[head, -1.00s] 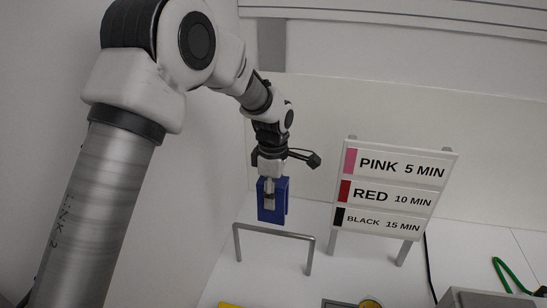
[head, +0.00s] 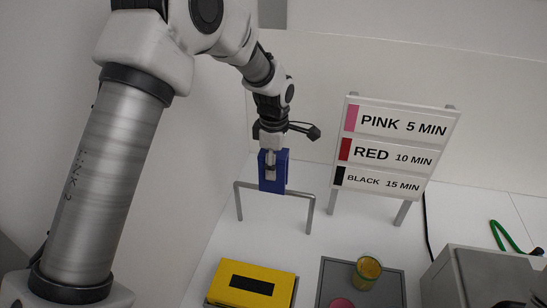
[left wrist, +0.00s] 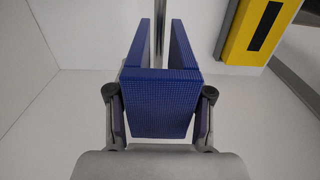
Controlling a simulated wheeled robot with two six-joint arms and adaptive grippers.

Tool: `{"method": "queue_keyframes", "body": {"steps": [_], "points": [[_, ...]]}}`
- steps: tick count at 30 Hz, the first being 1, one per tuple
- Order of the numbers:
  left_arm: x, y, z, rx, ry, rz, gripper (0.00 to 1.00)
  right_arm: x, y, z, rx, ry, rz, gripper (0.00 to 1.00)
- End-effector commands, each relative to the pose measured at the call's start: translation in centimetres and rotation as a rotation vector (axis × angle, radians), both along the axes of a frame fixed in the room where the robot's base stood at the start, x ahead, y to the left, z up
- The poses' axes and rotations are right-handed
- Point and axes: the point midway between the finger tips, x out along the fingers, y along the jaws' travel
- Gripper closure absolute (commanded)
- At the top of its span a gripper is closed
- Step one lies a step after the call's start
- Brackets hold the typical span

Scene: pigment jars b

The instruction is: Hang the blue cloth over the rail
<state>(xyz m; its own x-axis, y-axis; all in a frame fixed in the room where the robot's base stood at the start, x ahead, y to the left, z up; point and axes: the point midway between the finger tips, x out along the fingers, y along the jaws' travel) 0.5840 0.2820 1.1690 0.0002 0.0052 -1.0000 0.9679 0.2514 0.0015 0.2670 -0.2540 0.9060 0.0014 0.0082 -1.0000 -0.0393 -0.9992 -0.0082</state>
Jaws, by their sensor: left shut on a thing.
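The blue cloth (head: 267,178) is folded into two flaps with a gap between them. My left gripper (head: 270,172) is shut on its top fold, and it also shows in the left wrist view (left wrist: 158,120). The grey metal rail (head: 299,194) stands on the white table. The cloth's lower edge overlaps the crossbar in the head view, left of its middle. In the left wrist view a bar of the rail (left wrist: 158,30) lines up between the two flaps of the cloth (left wrist: 158,92). I cannot tell whether cloth and bar touch. My right gripper is out of view.
A sign (head: 394,148) with pink, red and black times stands right of the rail. A yellow block (head: 250,283) with a black patch is in front. A grey tray (head: 337,275) holds a jar (head: 367,271). A grey machine (head: 480,280) stands at the right.

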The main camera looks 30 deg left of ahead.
Motion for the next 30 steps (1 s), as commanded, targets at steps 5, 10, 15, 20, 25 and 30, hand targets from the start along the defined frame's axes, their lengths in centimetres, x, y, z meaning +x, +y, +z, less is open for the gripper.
{"method": "queue_keyframes", "body": {"steps": [5, 10, 15, 20, 25, 30], "points": [[0.0, 0.0, -2.5, 0.0, 0.001, 0.0, 0.89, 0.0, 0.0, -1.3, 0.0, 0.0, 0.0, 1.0], [0.0, 0.0, -4.5, 0.0, 0.001, 0.0, 0.89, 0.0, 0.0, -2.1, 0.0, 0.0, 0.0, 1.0], [0.0, 0.0, -6.5, 0.0, 0.001, 0.0, 0.89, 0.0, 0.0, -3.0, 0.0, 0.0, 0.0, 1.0], [0.0, 0.0, -8.4, 0.0, 0.001, 0.0, 0.89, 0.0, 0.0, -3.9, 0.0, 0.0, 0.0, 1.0], [0.0, 0.0, -10.2, 0.0, 0.0, 0.0, 0.89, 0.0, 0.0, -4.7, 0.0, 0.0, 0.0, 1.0], [0.0, 0.0, -11.0, 0.0, 0.0, 0.0, 0.89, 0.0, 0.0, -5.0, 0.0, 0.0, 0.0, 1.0]]}}
